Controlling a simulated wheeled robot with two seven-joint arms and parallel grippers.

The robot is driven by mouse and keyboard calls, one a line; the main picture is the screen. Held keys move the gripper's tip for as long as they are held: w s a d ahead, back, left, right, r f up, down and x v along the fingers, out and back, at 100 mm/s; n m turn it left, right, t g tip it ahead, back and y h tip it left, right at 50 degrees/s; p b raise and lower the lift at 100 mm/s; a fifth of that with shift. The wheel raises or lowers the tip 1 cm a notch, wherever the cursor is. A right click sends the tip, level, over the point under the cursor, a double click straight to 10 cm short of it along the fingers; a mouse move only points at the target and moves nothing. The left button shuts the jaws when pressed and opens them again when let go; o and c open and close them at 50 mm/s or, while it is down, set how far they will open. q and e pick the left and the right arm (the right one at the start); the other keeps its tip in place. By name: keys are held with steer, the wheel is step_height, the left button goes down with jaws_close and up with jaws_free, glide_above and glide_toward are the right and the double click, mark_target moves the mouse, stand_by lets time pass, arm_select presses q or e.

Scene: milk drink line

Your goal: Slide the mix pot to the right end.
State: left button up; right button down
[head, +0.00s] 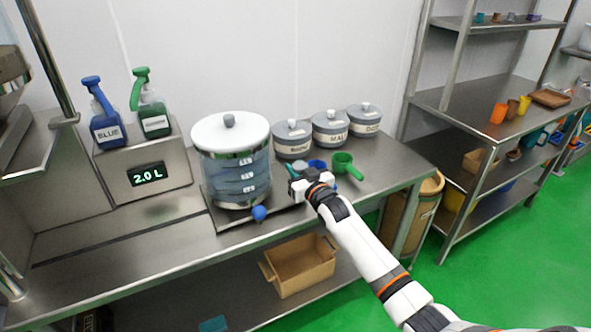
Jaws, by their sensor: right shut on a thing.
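The mix pot (233,168) is a large clear vessel with a white lid, a grey knob and level labels, and it holds bluish liquid. It stands upright left of centre on the steel bench, on a low metal plate (235,226), with a blue tap (259,213) at its front. My right gripper (296,184) is shut at the right side of the pot, low near the plate. The exact place it grips is hidden by the gripper itself. My left gripper is not in view.
A scale display (152,175) reading 2.0 L is left of the pot, below blue (106,130) and green (150,112) bottles. Several grey lidded jars (330,130) stand behind right. A green scoop (346,164) lies beyond my gripper. Bench right of it is mostly clear.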

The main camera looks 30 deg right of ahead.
steer(key=shift+d, duration=0.2)
steer(key=c, duration=1.2)
jaws_free()
steer(key=shift+d, duration=0.2)
steer(key=shift+s+a, duration=0.1)
steer(key=shift+a, duration=0.05)
steer(key=shift+s+f, duration=0.1)
steer(key=shift+s, duration=0.25)
steer(key=s+b, duration=0.1)
steer(key=s, duration=1)
steer(key=shift+d, duration=0.3)
steer(key=shift+s, duration=0.1)
